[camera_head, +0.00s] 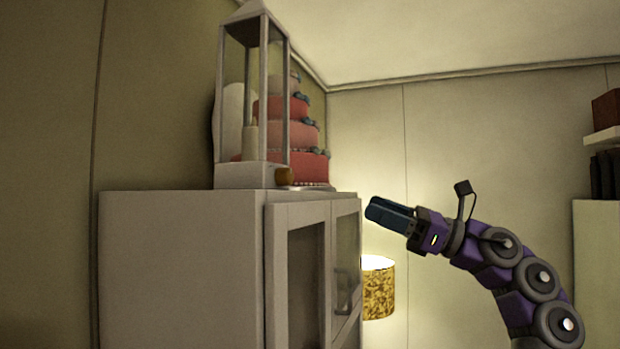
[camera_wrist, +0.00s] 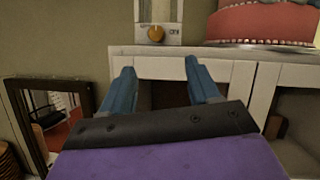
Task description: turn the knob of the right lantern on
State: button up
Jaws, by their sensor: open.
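A white lantern (camera_head: 253,174) with a square base and tall open frame stands on top of a white cabinet. It is the only lantern I see. Its round orange-brown knob (camera_head: 284,176) sits on the front of the base. The knob also shows at the top of the wrist view (camera_wrist: 155,33), with a label beside it on the right that seems to read OFF. My gripper (camera_head: 376,211) is right of the lantern and lower than the knob, apart from it. In the wrist view my gripper (camera_wrist: 158,76) has its two blue fingers spread, with nothing between them.
The white cabinet (camera_head: 185,240) has glass-paned doors, and its top edge lies between my fingers and the knob in the wrist view. A red tiered cake (camera_head: 310,166) stands close beside the lantern. A lit patterned lamp (camera_head: 379,287) is below my gripper.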

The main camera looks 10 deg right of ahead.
jog(key=p, duration=0.3)
send_near(291, 176)
jog(key=x, duration=0.5)
jog(key=shift+a+r, duration=0.1)
jog(key=shift+a, duration=0.05)
jog(key=shift+w+a+r+p, duration=0.3)
jog(key=shift+w+a+r, duration=0.15)
jog(key=shift+w+a, duration=0.2)
jog(key=shift+a, duration=0.75)
jog(key=shift+c, duration=1)
jog(key=shift+d, duration=0.25)
jog(key=c, duration=0.8)
